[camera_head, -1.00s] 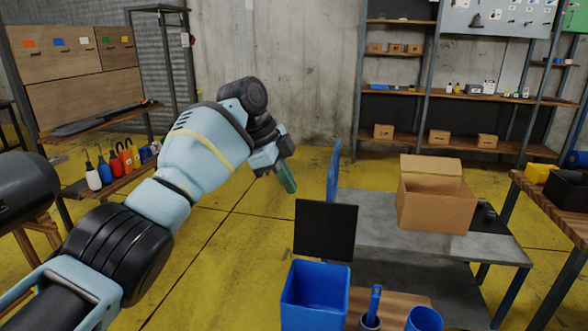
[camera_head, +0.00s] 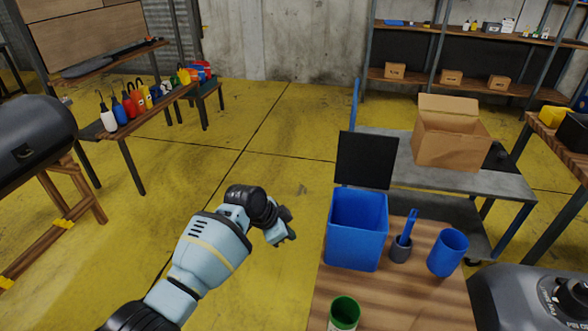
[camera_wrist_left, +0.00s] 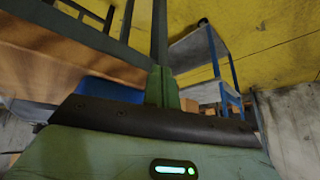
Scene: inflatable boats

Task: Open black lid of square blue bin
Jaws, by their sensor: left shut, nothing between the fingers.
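The square blue bin (camera_head: 355,250) stands on a wooden table. Its black lid (camera_head: 367,160) stands upright at the bin's back edge, and the bin's top is open. My left gripper (camera_head: 287,229) is to the left of the bin, apart from both bin and lid. Its green fingers (camera_wrist_left: 161,88) are together and empty in the left wrist view. A blue patch there, partly hidden behind the gripper body, looks like the bin (camera_wrist_left: 108,92). My right gripper is not in view.
A grey cup with a blue handle (camera_head: 401,248), a blue cup (camera_head: 447,253) and a green cup (camera_head: 344,313) share the wooden table (camera_head: 400,295). A cardboard box (camera_head: 450,140) sits on a grey cart (camera_head: 485,184) behind. Yellow floor (camera_head: 270,150) left of the bin is clear.

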